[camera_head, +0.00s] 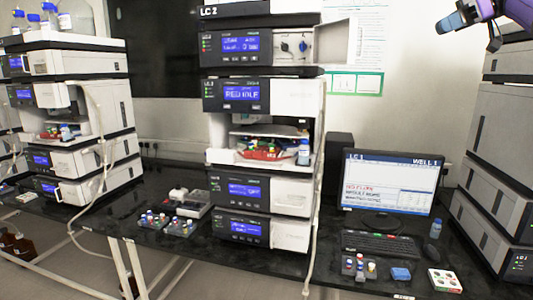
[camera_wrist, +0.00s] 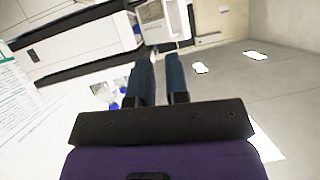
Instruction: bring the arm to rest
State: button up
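My gripper (camera_head: 443,25) is at the upper right of the head view, raised in the air above the monitor and bench. Its purple wrist enters from the top right corner. In the wrist view, the two dark blue fingers of my gripper (camera_wrist: 159,60) stand parallel with a narrow gap between them. Nothing is held between them.
Instrument stacks stand at the left (camera_head: 88,63), the middle (camera_head: 292,190) and the right (camera_head: 497,130). A monitor (camera_head: 390,182), keyboard (camera_head: 380,245), vial racks (camera_head: 358,267) and a small bottle (camera_head: 436,228) are on the black bench. The air around the gripper looks free.

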jog(key=s+a+m+h, duration=0.2)
jog(key=a+m+h, duration=0.15)
jog(key=a, duration=0.85)
jog(key=s+a+f+m+h, duration=0.3)
jog(key=s+a+f+m, duration=0.2)
jog(key=s+a, duration=0.35)
jog(key=s+d+f+m+t+h, duration=0.1)
jog(key=s+f+m+h, duration=0.2)
jog(key=s+f, duration=1)
jog(key=s+d+f+m+t+h, duration=0.2)
jog(key=s+f+m+h, duration=0.1)
jog(key=s+f, duration=1)
jog(key=s, duration=0.5)
jog(key=shift+s+d+f, duration=0.2)
jog(key=shift+s+d, duration=0.05)
jog(key=shift+d, duration=0.05)
